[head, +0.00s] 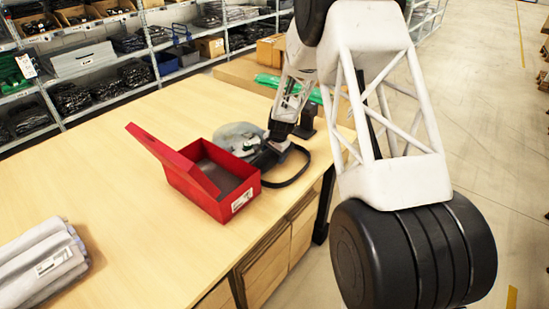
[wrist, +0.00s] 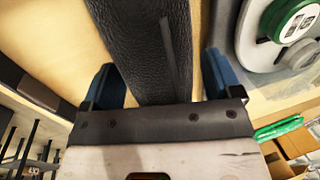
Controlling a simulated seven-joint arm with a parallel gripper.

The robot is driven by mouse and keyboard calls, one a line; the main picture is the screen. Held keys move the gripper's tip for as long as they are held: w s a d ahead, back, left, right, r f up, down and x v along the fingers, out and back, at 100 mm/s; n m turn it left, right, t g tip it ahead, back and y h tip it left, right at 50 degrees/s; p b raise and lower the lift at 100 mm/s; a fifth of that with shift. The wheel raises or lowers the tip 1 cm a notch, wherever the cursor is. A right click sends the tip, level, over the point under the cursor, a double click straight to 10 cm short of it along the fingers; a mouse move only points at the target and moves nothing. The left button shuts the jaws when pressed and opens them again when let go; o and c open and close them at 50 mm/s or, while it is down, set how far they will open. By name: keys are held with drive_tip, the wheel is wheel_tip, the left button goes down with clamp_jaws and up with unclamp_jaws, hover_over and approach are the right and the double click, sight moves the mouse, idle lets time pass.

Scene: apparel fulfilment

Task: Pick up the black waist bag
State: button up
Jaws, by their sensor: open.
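The black waist bag (head: 265,159) lies on the wooden table next to the red box, with its strap looping toward the table's edge. My gripper (head: 277,142) is low over the bag and partly hides it. In the wrist view, a black, leather-textured part of the bag (wrist: 150,40) runs between the blue fingertips of my open gripper (wrist: 160,82). A narrow gap shows on the right side; I cannot tell whether the left finger touches it.
An open red box (head: 205,180) stands just left of the bag, its lid raised. Rolled grey garments (head: 40,263) lie at the front left. The table's left middle is clear.

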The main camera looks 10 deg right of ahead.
drive_tip(key=shift+c, duration=0.2)
drive_tip(key=c, duration=1.1)
drive_tip(key=shift+o, duration=0.2)
drive_tip(key=shift+r, duration=0.1)
drive_tip(key=shift+w+a+r+v, duration=0.1)
drive_tip(key=shift+w+a+v, duration=0.15)
drive_tip(key=shift+v, duration=1.35)
drive_tip(key=shift+w+a+r+v, duration=0.1)
drive_tip(key=shift+w+a+v, duration=0.15)
drive_tip(key=shift+v, duration=1.35)
drive_tip(key=shift+w+a+r+v, duration=0.1)
drive_tip(key=shift+w+a+v, duration=0.15)
drive_tip(key=shift+v, duration=1.35)
drive_tip(key=shift+a, duration=0.1)
drive_tip(key=s+a+r+n+g, duration=0.1)
drive_tip(key=s+a+r+n, duration=0.4)
drive_tip(key=a, duration=0.4)
drive_tip(key=s+a+r+n+g, duration=0.1)
drive_tip(key=s+a+r+n, duration=0.5)
drive_tip(key=a+r+n, duration=0.1)
drive_tip(key=s+a+r+n+g, duration=0.1)
drive_tip(key=s+a+r+n, duration=0.4)
drive_tip(key=a+r, duration=0.3)
drive_tip(key=a+n, duration=0.1)
drive_tip(key=a, duration=0.3)
drive_tip(key=shift+s+r, duration=0.25)
